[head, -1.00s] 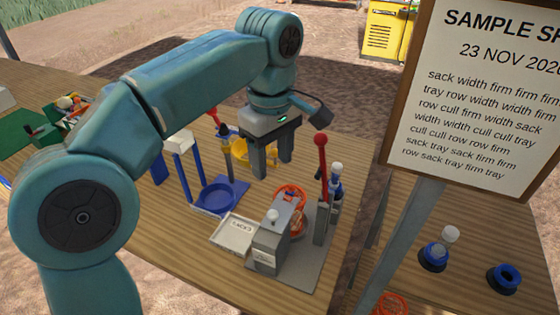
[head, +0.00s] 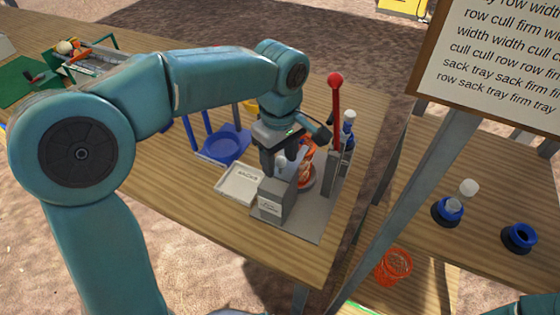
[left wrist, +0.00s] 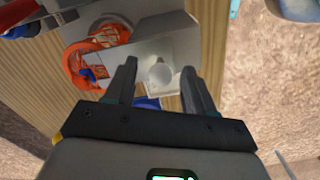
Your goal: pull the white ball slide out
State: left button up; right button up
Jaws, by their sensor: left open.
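The white ball (head: 281,160) is a small knob on top of the grey box (head: 271,200), which stands on a grey base plate on the table. It also shows in the left wrist view (left wrist: 160,73), between the two fingers. My left gripper (head: 280,165) is open over the box, with its fingers apart on either side of the ball. I cannot tell whether a finger touches it. The slide under the ball is largely hidden by the gripper. My right gripper is not in view.
A tall lever with a red ball (head: 335,80) and a blue bottle stand right of the box. An orange net (head: 307,170) lies close behind the gripper. A white tray (head: 239,199) is left of the box. A sign post (head: 408,200) stands at right.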

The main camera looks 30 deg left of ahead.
pick_arm(q)
jog(key=shift+s+d+f, duration=0.1)
jog(key=shift+s+f, duration=0.05)
jog(key=shift+f, duration=0.4)
grip_shut()
jog(key=shift+s+b, duration=0.3)
jog(key=shift+s+d+b, duration=0.1)
jog(key=shift+s+b, duration=0.65)
jog(key=shift+s, duration=1.4)
